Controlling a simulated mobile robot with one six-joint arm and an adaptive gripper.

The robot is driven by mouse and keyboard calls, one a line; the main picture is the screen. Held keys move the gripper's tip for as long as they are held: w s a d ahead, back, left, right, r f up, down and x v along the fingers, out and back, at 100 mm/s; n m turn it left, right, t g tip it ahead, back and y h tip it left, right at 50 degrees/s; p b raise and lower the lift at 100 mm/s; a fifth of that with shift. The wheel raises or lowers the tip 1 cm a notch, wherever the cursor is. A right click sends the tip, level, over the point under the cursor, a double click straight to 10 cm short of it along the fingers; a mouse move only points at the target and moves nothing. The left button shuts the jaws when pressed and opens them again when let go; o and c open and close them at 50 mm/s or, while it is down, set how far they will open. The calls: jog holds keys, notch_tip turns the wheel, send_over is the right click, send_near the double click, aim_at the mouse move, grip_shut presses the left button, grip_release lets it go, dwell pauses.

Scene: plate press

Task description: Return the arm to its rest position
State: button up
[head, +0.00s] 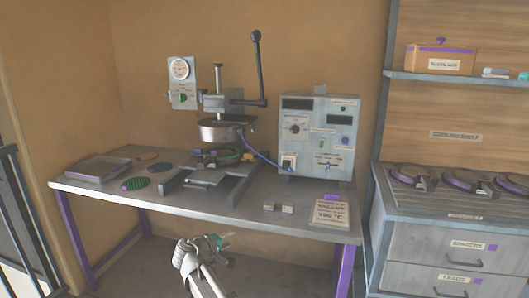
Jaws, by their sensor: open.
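My white arm is folded low at the bottom of the head view, in front of the table's front edge. My gripper (220,243) is small beside the folded links, below the tabletop level. It is open, and I see nothing held in it. The gripper is apart from the press (221,131) and from everything on the table (240,210). Its fingers are too small to make out in detail.
A control box (318,135) stands right of the press. A tray (97,169), a green disc (135,184), two small blocks (287,209) and a sign card (329,213) lie on the table. A drawer cabinet (440,250) with round plates stands right; dark railings (18,220) stand left.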

jog(key=s+d+f+m+g, duration=0.3)
jog(key=d+f+g, duration=0.1)
jog(key=d, duration=0.7)
jog(key=s+d+f+m+g+y, duration=0.3)
jog(key=s+d+f+g+y, duration=0.1)
jog(key=s+d, duration=0.55)
jog(key=s+d+f+m+g+y, duration=0.4)
jog(key=s+d, duration=0.5)
jog(key=s, duration=0.1)
notch_tip(320, 180, up, 24)
jog(key=p, duration=2.3)
jog(key=shift+w+f+h, duration=0.15)
jog(key=shift+f+h, duration=0.1)
jog(key=shift+h, duration=0.05)
